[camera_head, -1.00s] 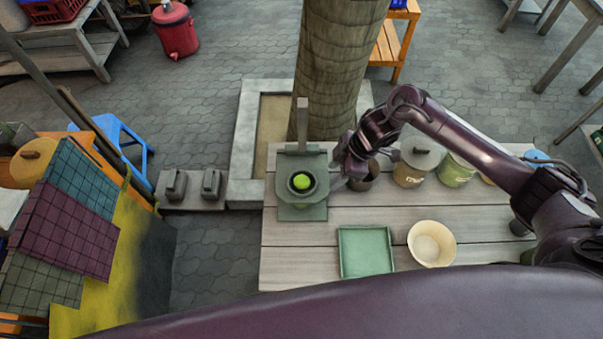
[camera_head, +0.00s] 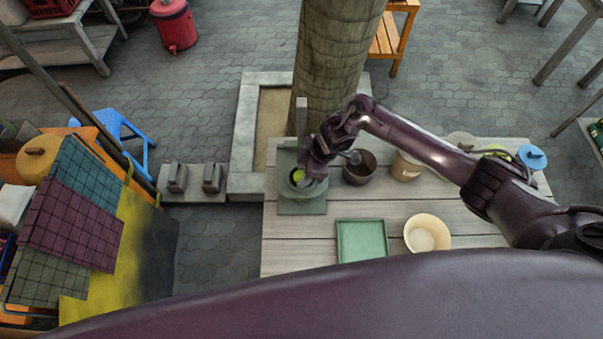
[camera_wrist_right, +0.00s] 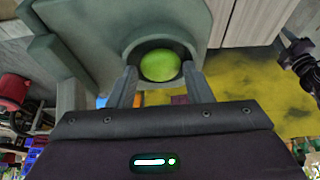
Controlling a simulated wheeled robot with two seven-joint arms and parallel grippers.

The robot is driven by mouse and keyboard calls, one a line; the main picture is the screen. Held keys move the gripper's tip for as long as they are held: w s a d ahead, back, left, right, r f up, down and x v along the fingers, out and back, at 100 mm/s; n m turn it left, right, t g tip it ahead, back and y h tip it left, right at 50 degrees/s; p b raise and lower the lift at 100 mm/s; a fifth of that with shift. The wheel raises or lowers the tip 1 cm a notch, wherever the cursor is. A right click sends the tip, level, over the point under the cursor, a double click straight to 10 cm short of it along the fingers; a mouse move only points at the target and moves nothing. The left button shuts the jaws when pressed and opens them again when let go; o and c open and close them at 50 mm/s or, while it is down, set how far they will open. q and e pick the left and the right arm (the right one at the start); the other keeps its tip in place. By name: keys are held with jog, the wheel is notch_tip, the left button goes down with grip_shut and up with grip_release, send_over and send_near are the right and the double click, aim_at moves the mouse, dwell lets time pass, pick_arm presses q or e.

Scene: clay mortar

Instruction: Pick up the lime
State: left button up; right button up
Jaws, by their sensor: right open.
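The lime (camera_head: 298,175) is bright green and sits in the round mouth of the grey-green mortar (camera_head: 302,206) on the wooden table. My right gripper (camera_head: 312,178) is over the mortar, and its wrist hides part of the mortar and lime in the head view. In the right wrist view the lime (camera_wrist_right: 160,66) lies in the dark round opening. The open fingers of my right gripper (camera_wrist_right: 160,88) stand apart at the near side of the opening, with the lime just beyond and between them. I cannot tell whether they touch it.
On the table (camera_head: 290,245) are a green tray (camera_head: 362,240), a cream bowl (camera_head: 427,233), a dark pot (camera_head: 359,168) and a tan canister (camera_head: 406,166). A thick wooden post (camera_head: 338,70) rises behind the mortar. The table's front left is clear.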

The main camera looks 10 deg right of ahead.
pick_arm(q)
jog(key=shift+a, duration=0.15)
pick_arm(e)
jog(key=c, duration=0.7)
jog(key=shift+r, duration=0.15)
